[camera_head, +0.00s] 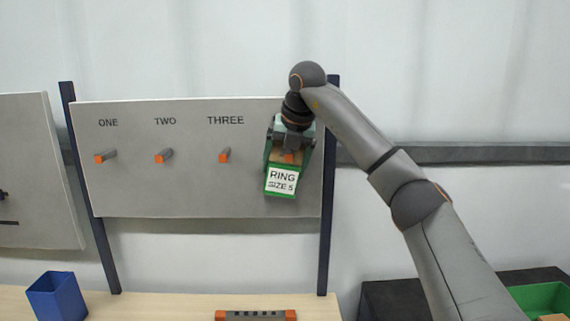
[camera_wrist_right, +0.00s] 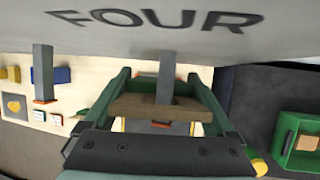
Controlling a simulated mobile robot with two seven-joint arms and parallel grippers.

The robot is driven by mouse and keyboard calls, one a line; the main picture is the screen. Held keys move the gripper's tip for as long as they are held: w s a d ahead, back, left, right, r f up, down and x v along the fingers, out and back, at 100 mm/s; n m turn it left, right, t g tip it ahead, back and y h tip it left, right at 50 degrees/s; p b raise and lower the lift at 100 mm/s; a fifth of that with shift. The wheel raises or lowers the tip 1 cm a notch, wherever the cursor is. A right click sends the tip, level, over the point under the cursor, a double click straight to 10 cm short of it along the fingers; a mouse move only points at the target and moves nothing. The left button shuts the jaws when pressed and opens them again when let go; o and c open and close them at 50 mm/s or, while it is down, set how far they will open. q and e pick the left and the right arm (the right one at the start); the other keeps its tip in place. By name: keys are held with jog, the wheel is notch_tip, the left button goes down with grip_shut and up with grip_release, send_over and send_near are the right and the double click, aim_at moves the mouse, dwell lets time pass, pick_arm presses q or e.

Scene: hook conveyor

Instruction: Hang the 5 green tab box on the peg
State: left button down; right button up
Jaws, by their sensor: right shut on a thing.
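The green box (camera_head: 280,194) with a white "RING SIZE 5" label hangs from my right gripper (camera_head: 288,150), in front of the board's right part in the head view. In the right wrist view, the gripper is shut on the box's brown tab (camera_wrist_right: 192,110). A grey peg (camera_wrist_right: 167,68) with an orange tip, below the word FOUR, overlaps the middle of the tab. Its tip shows on the near side of the tab; I cannot tell whether the peg is through a hole. The arm and box hide this peg in the head view. My left gripper is out of view.
The grey board (camera_head: 150,195) has free pegs ONE (camera_head: 105,156), TWO (camera_head: 164,156) and THREE (camera_head: 225,155). A blue bin (camera_head: 57,297) and a grey-orange block (camera_head: 255,315) are on the table below. A green tray (camera_head: 540,297) stands at lower right.

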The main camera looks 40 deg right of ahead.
jog(key=shift+d, duration=0.3)
jog(key=o, duration=1.1)
jog(key=v, duration=1.2)
jog(key=shift+s+a+r, duration=0.1)
jog(key=shift+a+r, duration=0.15)
jog(key=shift+a, duration=0.1)
